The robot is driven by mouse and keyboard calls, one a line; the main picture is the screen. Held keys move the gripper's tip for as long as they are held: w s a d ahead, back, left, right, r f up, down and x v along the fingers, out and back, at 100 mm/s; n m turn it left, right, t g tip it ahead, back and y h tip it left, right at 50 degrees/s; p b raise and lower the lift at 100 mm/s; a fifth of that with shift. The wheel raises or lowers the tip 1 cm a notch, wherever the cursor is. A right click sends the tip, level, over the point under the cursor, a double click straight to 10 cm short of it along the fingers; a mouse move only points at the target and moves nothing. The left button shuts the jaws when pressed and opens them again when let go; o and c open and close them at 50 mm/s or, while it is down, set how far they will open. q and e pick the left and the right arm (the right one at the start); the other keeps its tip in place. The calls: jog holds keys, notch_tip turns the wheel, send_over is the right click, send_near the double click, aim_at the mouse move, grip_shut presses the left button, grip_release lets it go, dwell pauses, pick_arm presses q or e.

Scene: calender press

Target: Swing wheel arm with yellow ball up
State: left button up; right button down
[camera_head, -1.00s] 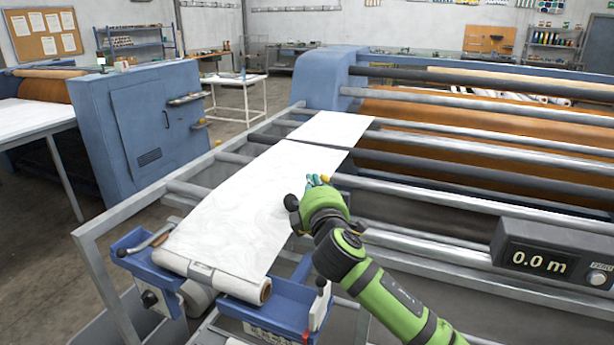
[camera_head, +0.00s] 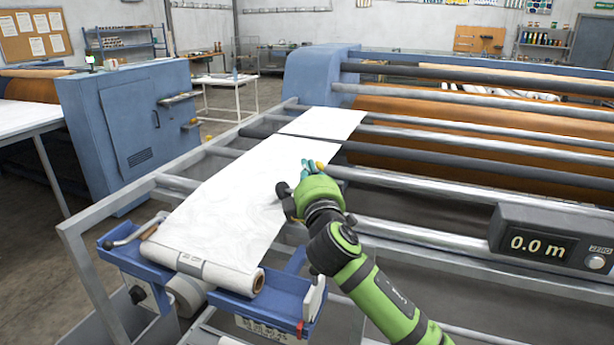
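A small yellow ball (camera_head: 321,165) shows at the right edge of the white web, just beside the fingertips of my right gripper (camera_head: 308,169). The wheel arm that carries the ball is mostly hidden behind my green wrist, so its angle cannot be told. The teal fingertips are very close to the ball; whether they touch it cannot be told. My wrist also hides how far the fingers are apart. My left gripper is out of view.
A white roll (camera_head: 205,267) lies in the blue unwind stand (camera_head: 263,303), its web running over several steel rollers. A display box (camera_head: 553,245) at right reads 0.0 m. The frame rail (camera_head: 80,250) stands at left. Open floor lies beyond the blue cabinet (camera_head: 130,130).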

jog(key=shift+s+d+r+m+t+h+b, duration=0.15)
jog(key=shift+s+d+m+t+h+b, duration=0.25)
jog(key=shift+d+m+b, duration=0.9)
jog(key=shift+s+d+r+m+t+h+b, duration=0.2)
jog(key=shift+m+t+b, duration=0.4)
jog(key=shift+b, duration=1.55)
jog(key=shift+s+d+r+m+t+h+b, duration=0.1)
jog(key=shift+s+d+m+t+h+b, duration=0.4)
jog(key=shift+m+b, duration=0.95)
jog(key=shift+w+d+n+b, duration=0.1)
jog(key=shift+w+n+b, duration=0.15)
jog(key=shift+n+b, duration=0.1)
jog(key=shift+r, duration=0.1)
